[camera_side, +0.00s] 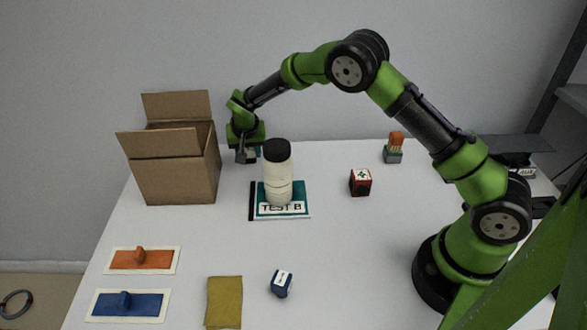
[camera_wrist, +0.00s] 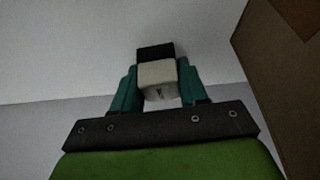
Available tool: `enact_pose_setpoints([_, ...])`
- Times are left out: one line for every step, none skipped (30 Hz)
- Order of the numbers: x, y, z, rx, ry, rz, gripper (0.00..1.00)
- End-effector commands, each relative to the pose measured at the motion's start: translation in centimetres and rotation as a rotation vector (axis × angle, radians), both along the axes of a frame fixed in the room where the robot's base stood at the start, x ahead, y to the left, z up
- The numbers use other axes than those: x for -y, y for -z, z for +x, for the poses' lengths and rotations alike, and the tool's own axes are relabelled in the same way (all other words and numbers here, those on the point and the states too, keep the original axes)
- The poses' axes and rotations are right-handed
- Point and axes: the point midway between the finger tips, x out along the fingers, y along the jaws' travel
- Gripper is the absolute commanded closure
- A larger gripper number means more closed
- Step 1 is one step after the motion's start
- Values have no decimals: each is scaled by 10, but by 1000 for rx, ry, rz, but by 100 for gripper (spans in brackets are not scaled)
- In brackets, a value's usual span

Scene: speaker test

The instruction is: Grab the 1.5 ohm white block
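In the wrist view, a cream-white block (camera_wrist: 157,75) with a black far part and a small dark mark on its near face sits between the teal fingers of my gripper (camera_wrist: 158,88). Both fingers appear to press on its sides. The mark is too small to read. In the side view, my gripper (camera_side: 245,155) points down at the back of the table, just right of the cardboard box. The block there is too small and dark to make out, and I cannot tell whether it is lifted.
The open cardboard box (camera_side: 178,172) stands close by. A white bottle with black cap (camera_side: 277,172) stands on the TEST B mat (camera_side: 301,199).

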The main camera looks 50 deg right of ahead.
Motion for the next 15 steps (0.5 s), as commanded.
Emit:
enact_pose_setpoints([0, 0, 0, 0, 0, 0, 77])
enact_pose_setpoints([0, 0, 0, 0, 0, 0, 82])
enact_pose_setpoints([0, 0, 0, 0, 0, 0, 87])
enact_pose_setpoints([0, 0, 0, 1, 0, 1, 87])
enact_pose_setpoints([0, 0, 0, 1, 0, 1, 88])
enact_pose_setpoints([0, 0, 0, 1, 0, 1, 88])
enact_pose_setpoints([0, 0, 0, 1, 0, 1, 88])
enact_pose_setpoints([0, 0, 0, 1, 0, 1, 88])
enact_pose_setpoints([0, -1, 0, 1, 0, 0, 88])
enact_pose_setpoints([0, -2, 0, 1, 0, 0, 88])
enact_pose_setpoints([0, -4, 0, 1, 0, 0, 88])
enact_pose_setpoints([0, -7, 1, 3, -1, 0, 88])
enact_pose_setpoints([0, -11, 1, 4, 0, 1, 88])
enact_pose_setpoints([0, -15, 1, 5, 1, 1, 88])
enact_pose_setpoints([0, -22, 1, 5, 0, 2, 88])
